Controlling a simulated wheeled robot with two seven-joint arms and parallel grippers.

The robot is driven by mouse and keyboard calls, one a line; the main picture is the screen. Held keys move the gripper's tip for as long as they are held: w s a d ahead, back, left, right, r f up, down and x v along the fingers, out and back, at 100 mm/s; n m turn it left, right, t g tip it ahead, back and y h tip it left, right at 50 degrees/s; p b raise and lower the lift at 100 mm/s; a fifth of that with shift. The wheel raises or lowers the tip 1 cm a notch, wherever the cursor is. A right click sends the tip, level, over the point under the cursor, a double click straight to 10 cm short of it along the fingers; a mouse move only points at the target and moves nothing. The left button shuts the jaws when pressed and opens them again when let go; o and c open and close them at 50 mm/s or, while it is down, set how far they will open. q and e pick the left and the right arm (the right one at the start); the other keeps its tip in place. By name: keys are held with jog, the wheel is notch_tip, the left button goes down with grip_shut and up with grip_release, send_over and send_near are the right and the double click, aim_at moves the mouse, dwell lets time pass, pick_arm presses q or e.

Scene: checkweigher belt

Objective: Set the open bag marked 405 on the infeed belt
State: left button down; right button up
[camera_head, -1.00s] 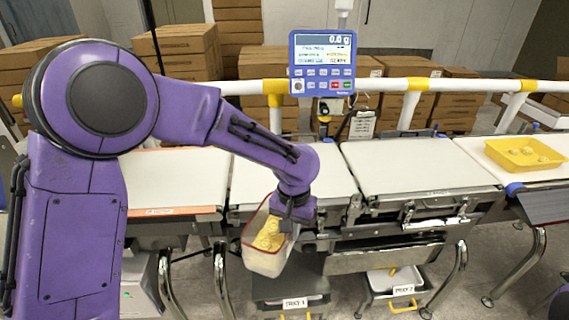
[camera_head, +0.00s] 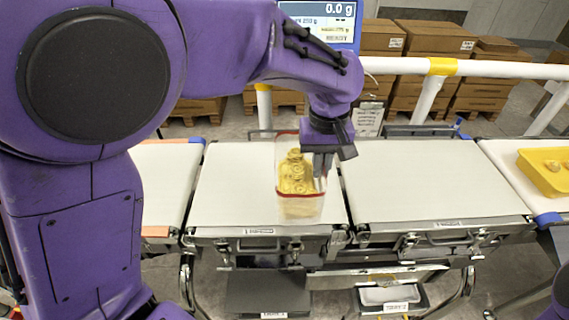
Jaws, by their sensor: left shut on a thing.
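An open, see-through bag (camera_head: 298,207) with a red rim and yellow pieces inside is in my left gripper (camera_head: 321,175). The gripper is shut on the bag's right side. The bag is over the right part of a white belt (camera_head: 230,185), near the belt's front edge. I cannot tell whether its bottom touches the belt. No number is readable on the bag. Which belt is the infeed is not marked legibly. My right gripper is not in view.
Another white belt (camera_head: 430,185) lies to the right, and part of one (camera_head: 165,172) to the left. A yellow tray (camera_head: 545,172) stands far right. A display (camera_head: 322,18) reads 0.0 g behind a white rail (camera_head: 400,66). Labelled trays (camera_head: 392,296) sit below.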

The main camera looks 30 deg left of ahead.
pick_arm(q)
jog(key=w+a+f, duration=0.1)
jog(key=w+a, duration=0.1)
jog(key=w+a+f+p, duration=0.1)
jog(key=w+a+f, duration=0.2)
jog(key=a, duration=0.2)
jog(key=shift+w+f, duration=0.4)
jog(key=a+f, duration=0.1)
jog(key=f, duration=0.1)
jog(key=w+a+f+p, duration=0.1)
jog(key=f, duration=0.1)
jog(key=w+a+f+p, duration=0.1)
jog(key=f, duration=0.2)
jog(key=shift+w+a+f, duration=0.1)
jog(key=shift+w+f, duration=0.1)
jog(key=shift+f, duration=0.25)
jog(key=c, duration=1.3)
grip_release()
jog(key=shift+f, duration=0.1)
jog(key=shift+o, duration=0.2)
